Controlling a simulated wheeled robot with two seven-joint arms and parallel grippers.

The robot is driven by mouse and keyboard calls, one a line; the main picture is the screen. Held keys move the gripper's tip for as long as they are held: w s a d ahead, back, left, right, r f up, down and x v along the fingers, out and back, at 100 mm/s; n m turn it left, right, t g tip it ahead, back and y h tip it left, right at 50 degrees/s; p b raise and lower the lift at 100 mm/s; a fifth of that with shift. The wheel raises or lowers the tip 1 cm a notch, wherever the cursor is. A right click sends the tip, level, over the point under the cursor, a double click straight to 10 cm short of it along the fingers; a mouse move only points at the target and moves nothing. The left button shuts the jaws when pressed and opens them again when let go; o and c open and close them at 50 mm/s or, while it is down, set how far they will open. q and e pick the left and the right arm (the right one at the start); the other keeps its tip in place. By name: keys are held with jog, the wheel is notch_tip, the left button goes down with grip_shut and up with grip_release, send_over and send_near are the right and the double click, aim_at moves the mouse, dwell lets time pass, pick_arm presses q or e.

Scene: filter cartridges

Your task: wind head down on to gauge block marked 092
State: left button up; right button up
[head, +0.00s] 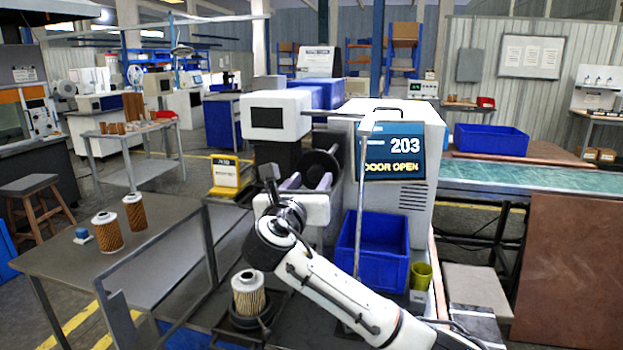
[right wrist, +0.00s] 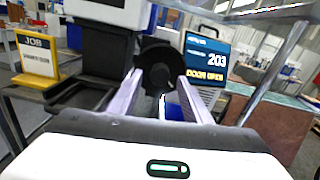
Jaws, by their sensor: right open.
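A white machine head (head: 277,116) with a dark panel stands in the middle of the head view on a black body. A black handwheel (head: 318,168) is at its lower right; it also shows in the right wrist view (right wrist: 159,66). My right gripper (head: 306,182) is open, its two pale fingers pointing at the handwheel; in the right wrist view (right wrist: 160,96) the wheel lies beyond and between them. I cannot tell whether they touch it. The display (head: 392,152) reads 203 and DOOR OPEN. I cannot make out a gauge block marked 092. My left gripper is not in view.
A filter cartridge (head: 248,293) stands in a black holder at the front. A blue bin (head: 372,248) and an olive cup (head: 421,275) are to the right. A yellow JOB sign (head: 226,173) stands behind.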

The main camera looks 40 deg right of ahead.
jog(key=shift+w+d, duration=0.35)
jog(key=shift+d, duration=0.1)
jog(key=c, duration=1)
jog(key=shift+c, duration=0.2)
